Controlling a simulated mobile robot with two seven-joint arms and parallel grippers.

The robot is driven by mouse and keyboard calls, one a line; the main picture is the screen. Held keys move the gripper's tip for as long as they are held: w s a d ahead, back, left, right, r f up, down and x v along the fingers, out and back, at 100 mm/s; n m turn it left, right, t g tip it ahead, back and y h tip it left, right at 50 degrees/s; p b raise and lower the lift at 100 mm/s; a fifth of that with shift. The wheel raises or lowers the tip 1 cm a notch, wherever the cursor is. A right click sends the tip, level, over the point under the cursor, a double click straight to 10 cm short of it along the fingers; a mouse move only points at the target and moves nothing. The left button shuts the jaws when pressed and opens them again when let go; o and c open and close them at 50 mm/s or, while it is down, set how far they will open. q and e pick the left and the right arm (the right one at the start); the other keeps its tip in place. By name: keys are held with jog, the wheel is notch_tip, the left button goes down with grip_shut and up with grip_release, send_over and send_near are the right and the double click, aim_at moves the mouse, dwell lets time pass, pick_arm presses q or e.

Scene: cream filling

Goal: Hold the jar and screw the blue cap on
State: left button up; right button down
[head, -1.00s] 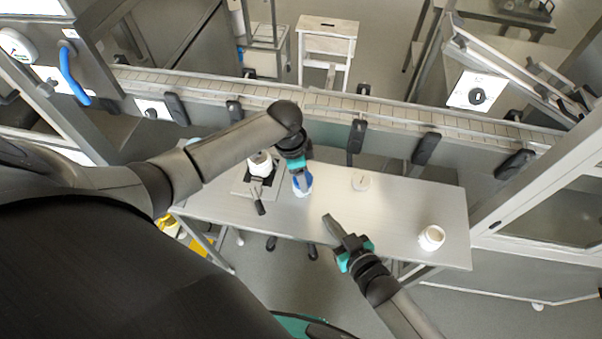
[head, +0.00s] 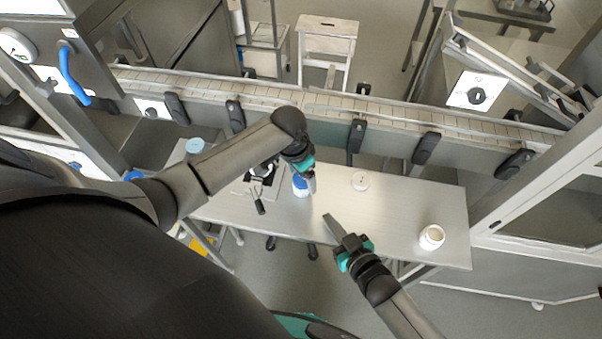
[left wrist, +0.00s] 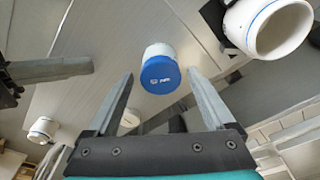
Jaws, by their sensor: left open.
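A white jar with a blue cap (head: 300,186) on its top stands on the steel table, partly hidden by my left gripper. In the left wrist view the blue cap (left wrist: 160,76) faces the camera and the white jar body (left wrist: 159,50) shows behind it. The cap looks seated, but I cannot tell how tightly. My left gripper (head: 311,186) is open beside the jar. In its wrist view the fingers (left wrist: 160,76) appear on either side of the cap, with gaps. My right gripper (head: 328,218) is low at the table's front edge, away from the jar; its finger opening cannot be made out.
An open white jar (head: 431,237) stands at the table's right end. A flat white lid (head: 360,181) lies right of the capped jar. A black stand (head: 262,172) is left of it; a large open white container (left wrist: 275,25) shows nearby. The conveyor (head: 330,103) runs behind.

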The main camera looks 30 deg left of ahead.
pick_arm(q)
jog(key=shift+n, duration=0.4)
jog(key=n+y, duration=0.1)
jog(key=n, duration=0.4)
jog(key=shift+d, duration=0.15)
jog(key=shift+n, duration=0.4)
jog(key=n, duration=0.3)
jog(key=shift+d+n+y, duration=0.15)
jog(key=shift+n+y, duration=0.15)
jog(key=shift+n, duration=0.9)
grip_shut()
